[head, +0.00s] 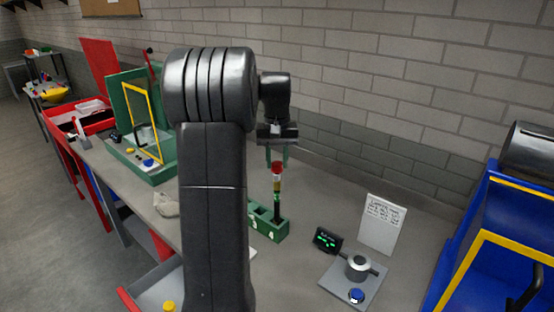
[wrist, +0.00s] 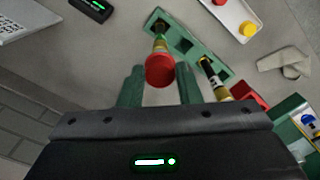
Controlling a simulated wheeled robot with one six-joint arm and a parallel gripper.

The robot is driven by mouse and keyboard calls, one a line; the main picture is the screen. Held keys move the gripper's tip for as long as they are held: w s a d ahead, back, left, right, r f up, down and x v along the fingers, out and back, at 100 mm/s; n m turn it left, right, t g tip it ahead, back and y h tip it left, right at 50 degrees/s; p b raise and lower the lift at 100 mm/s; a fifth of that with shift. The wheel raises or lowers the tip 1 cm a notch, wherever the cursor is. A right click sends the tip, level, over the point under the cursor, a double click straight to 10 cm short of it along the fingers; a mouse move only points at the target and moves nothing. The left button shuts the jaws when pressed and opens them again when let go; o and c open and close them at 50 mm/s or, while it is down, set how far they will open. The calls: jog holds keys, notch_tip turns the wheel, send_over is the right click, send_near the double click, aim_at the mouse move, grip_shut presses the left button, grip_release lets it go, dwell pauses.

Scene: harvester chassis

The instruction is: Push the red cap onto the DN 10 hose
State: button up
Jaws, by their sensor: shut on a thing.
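The red cap (head: 278,168) sits between the fingertips of my gripper (head: 277,153), which is shut on it. The wrist view shows the cap's round red face (wrist: 159,71) between the two green fingers of my gripper (wrist: 159,84). An upright black hose (head: 277,211) with a gold end stands directly below the cap, in a green block (head: 262,227). The cap lines up with this hose's end (wrist: 160,44); how far it covers the end is hidden. A second hose (wrist: 210,73) stands in another slot of the block. I cannot read a DN size on either.
A pale tray (wrist: 231,15) with a yellow cap (wrist: 247,28) and a red one (wrist: 220,2) lies beyond the block. A grey fixture (head: 358,268) with a blue button, a small display (head: 327,240) and a white sign (head: 380,225) stand right. Bench between block and fixture is clear.

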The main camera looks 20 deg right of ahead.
jog(key=shift+f, duration=0.1)
jog(key=shift+f+b, duration=0.6)
jog(key=shift+f, duration=0.7)
jog(key=o, duration=1)
notch_tip(320, 180, up, 14)
jog(key=shift+f+b, duration=0.1)
jog(key=shift+b, duration=0.45)
